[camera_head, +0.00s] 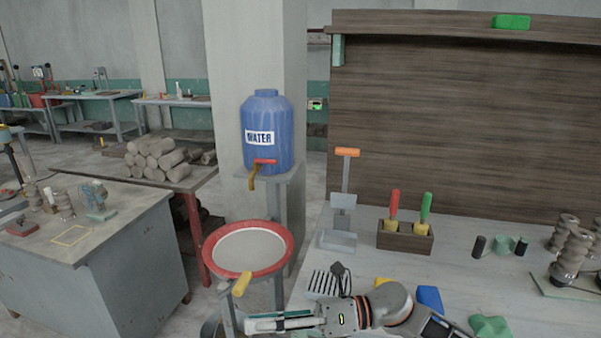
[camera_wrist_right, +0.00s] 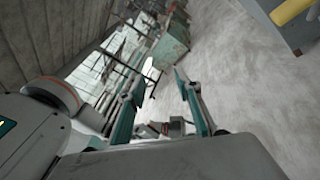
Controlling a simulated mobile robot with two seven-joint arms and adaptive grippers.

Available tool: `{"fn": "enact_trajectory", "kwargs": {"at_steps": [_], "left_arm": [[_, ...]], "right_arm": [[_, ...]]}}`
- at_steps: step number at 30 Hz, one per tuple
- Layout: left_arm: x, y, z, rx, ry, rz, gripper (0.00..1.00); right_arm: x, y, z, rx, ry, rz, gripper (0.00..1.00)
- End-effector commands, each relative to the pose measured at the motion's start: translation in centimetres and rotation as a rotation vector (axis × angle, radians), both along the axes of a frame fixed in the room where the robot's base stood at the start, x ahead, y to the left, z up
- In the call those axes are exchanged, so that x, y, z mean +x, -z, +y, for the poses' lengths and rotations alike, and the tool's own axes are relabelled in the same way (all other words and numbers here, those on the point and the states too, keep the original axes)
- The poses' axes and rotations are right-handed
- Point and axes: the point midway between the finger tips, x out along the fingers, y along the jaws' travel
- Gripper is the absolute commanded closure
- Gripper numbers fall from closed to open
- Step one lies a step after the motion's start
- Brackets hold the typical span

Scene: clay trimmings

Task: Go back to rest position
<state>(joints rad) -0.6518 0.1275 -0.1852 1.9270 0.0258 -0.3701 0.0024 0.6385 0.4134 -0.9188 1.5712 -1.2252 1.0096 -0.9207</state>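My right gripper (camera_head: 252,324) reaches in at the bottom of the head view, its fingers pointing left over the front left edge of the workbench (camera_head: 465,265). In the right wrist view the two fingers of this gripper (camera_wrist_right: 168,76) stand apart with nothing between them, so it is open and empty. My left gripper does not show in either view.
Left of the workbench stand a red-rimmed round sieve (camera_head: 250,250) and a blue water barrel (camera_head: 267,130). On the bench are a wooden tool holder (camera_head: 404,240), a scoop-like tool (camera_head: 338,240), a blue item (camera_head: 429,298) and a green piece (camera_head: 490,326) near my right arm.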

Motion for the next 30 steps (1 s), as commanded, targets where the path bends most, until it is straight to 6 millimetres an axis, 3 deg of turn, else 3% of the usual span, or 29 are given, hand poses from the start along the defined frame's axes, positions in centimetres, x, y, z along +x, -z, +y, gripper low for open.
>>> {"fn": "enact_trajectory", "kwargs": {"at_steps": [4, 8, 13, 17, 20, 24, 30], "left_arm": [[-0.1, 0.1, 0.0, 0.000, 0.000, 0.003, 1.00], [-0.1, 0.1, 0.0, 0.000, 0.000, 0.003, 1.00], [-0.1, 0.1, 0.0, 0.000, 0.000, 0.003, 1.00], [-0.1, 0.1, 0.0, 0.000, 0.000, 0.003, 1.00], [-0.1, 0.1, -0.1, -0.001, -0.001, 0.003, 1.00], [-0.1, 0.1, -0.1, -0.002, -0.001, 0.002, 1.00], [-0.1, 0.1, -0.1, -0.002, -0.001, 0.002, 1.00]], "right_arm": [[0.8, -0.8, -0.1, 0.214, 0.183, 0.305, 0.66], [2.5, 0.0, -2.2, 0.380, 0.353, 0.588, 0.66], [4.3, 4.2, -7.2, 0.580, 0.583, 0.978, 0.66], [4.2, 9.8, -12.1, 0.719, 0.770, 1.282, 0.66], [2.6, 15.0, -16.1, 0.822, 0.917, 1.514, 0.66], [-1.5, 22.1, -21.3, 0.949, 1.113, 1.800, 0.66], [-8.7, 29.4, -26.3, 1.084, 1.333, 2.097, 0.66]]}}
